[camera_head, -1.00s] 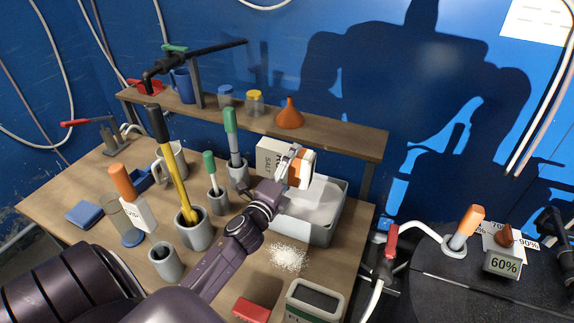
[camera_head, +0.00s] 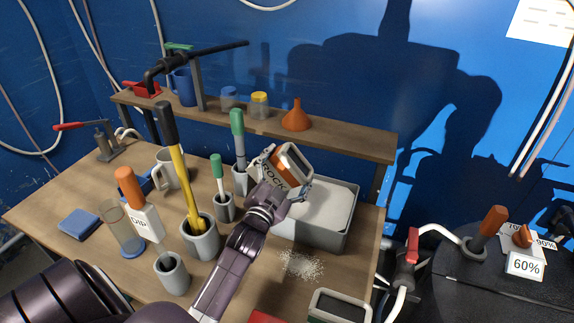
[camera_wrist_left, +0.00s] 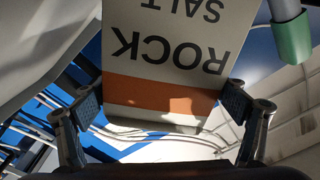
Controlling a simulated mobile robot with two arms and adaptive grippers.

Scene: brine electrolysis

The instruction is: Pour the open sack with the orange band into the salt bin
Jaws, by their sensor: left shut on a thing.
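My left gripper (camera_head: 282,190) is shut on the white sack with the orange band (camera_head: 272,162) and holds it raised and tilted at the left back side of the salt bin (camera_head: 348,236). The left wrist view shows the sack (camera_wrist_left: 178,40) between the fingers (camera_wrist_left: 155,112), its "ROCK SALT" lettering upside down and its orange band near the fingertips. The bin is a grey open box with white material inside. No stream of salt is visible. My right gripper is not in view.
White grains (camera_head: 302,265) lie spilled on the wooden table in front of the bin. A shelf with an orange funnel (camera_head: 297,118) runs behind.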

